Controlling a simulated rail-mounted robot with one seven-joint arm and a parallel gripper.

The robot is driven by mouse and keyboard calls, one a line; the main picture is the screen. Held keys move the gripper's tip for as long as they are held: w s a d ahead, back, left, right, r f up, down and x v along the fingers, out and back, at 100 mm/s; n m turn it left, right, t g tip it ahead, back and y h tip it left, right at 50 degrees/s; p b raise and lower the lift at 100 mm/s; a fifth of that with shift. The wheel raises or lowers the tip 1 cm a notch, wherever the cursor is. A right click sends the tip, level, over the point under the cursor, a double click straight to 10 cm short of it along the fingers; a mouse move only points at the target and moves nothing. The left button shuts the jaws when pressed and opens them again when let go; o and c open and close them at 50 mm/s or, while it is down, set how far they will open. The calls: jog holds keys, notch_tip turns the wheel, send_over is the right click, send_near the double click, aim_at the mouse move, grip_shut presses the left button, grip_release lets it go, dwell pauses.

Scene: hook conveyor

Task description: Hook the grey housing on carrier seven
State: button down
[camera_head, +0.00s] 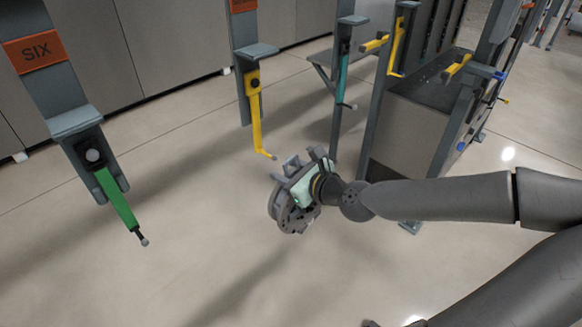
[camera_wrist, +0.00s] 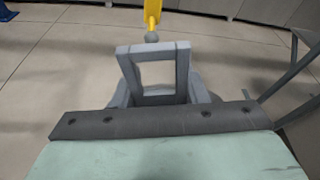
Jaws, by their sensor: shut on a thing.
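The grey housing (camera_head: 287,212) is a round, grey part held in the air in my gripper (camera_head: 303,190), which is shut on it. In the wrist view its square grey loop (camera_wrist: 185,75) stands up ahead of my gripper. A yellow hook (camera_head: 257,125) hangs from the carrier right of carrier six, just up and left of the housing. In the wrist view the yellow hook's grey ball tip (camera_wrist: 152,37) shows just above the loop's top bar. The hook appears outside the loop; the exact gap is unclear. The orange label (camera_head: 243,4) above this hook is cut off.
Carrier six (camera_head: 75,122), labelled SIX, hangs at left with a green hook (camera_head: 117,200). A carrier with a teal hook (camera_head: 342,80) hangs right of the yellow one. A grey rack (camera_head: 410,125) with yellow pegs stands behind my arm. The floor below is clear.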

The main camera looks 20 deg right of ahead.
jog(key=shift+w+a+r+p, duration=0.15)
jog(key=shift+w+a+p, duration=0.15)
jog(key=shift+p, duration=0.15)
jog(key=shift+w+f+b, duration=0.25)
jog(key=shift+f+b, duration=0.05)
jog(key=shift+b, duration=0.2)
jog(key=w+a+b, duration=0.2)
jog(key=w+b, duration=0.3)
jog(key=shift+w+a+f, duration=0.15)
jog(key=shift+a+f, duration=0.05)
jog(key=shift+a, duration=0.2)
